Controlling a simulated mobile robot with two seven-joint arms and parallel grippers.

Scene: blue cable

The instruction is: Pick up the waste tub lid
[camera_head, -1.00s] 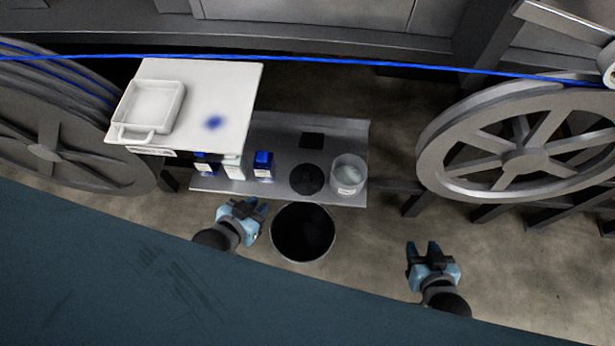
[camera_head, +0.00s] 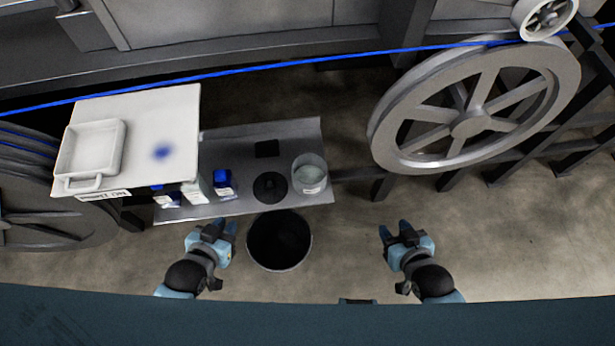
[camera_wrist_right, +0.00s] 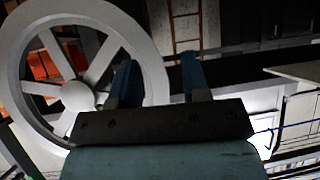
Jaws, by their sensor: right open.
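The waste tub lid, a black round disc with a knob (camera_head: 270,187), lies on the grey metal shelf (camera_head: 238,150) in the head view. The open black waste tub (camera_head: 279,240) stands in front of the shelf. My left gripper (camera_head: 222,226) is left of the tub, below and left of the lid in the picture, apart from it. Its finger gap is too small to tell. My right gripper (camera_head: 393,228) is open and empty, right of the tub and well away from the lid. Its open fingers also show in the right wrist view (camera_wrist_right: 160,80), with nothing between them.
A glass jar (camera_head: 309,173) stands right beside the lid. Small blue-and-white containers (camera_head: 222,182) stand left of it. A white board (camera_head: 170,120) with a white tray (camera_head: 92,150) is at the left. A blue cable (camera_head: 270,68) crosses behind; a large wheel (camera_head: 475,122) is at the right.

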